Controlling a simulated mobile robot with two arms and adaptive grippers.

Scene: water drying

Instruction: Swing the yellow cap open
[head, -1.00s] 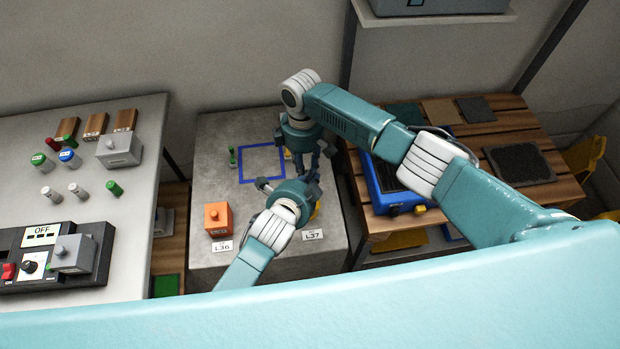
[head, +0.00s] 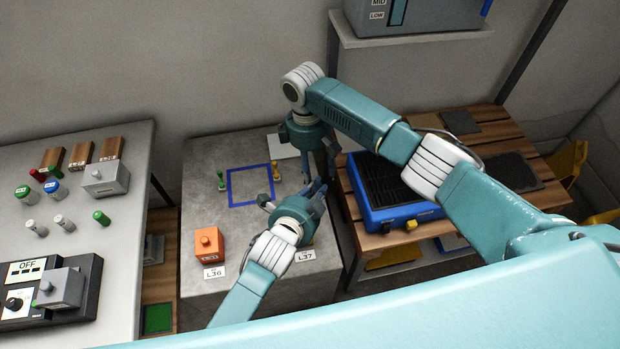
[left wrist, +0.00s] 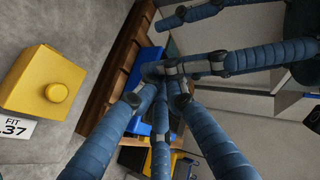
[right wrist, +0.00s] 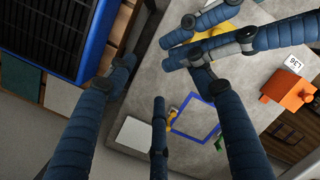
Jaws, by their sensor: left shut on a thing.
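The yellow box with a round yellow knob (left wrist: 52,88) sits on the grey table beside the L37 label, left in the left wrist view. It is also partly visible behind my left fingers in the right wrist view (right wrist: 216,30). My left gripper (head: 316,186) is beyond it and apart from it. In the left wrist view its fingers (left wrist: 165,72) are closed together; what they hold is hidden. My right gripper (head: 327,168) points down close to my left gripper. Its fingers (right wrist: 160,75) are spread, with nothing visible between them.
An orange box (head: 208,245) stands left on the grey table, near a blue square outline (head: 230,202) flanked by small green (head: 221,181) and yellow (head: 276,171) pieces. A blue grill-like unit (head: 368,215) is on the wooden bench at right. Controls fill the left table (head: 120,215).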

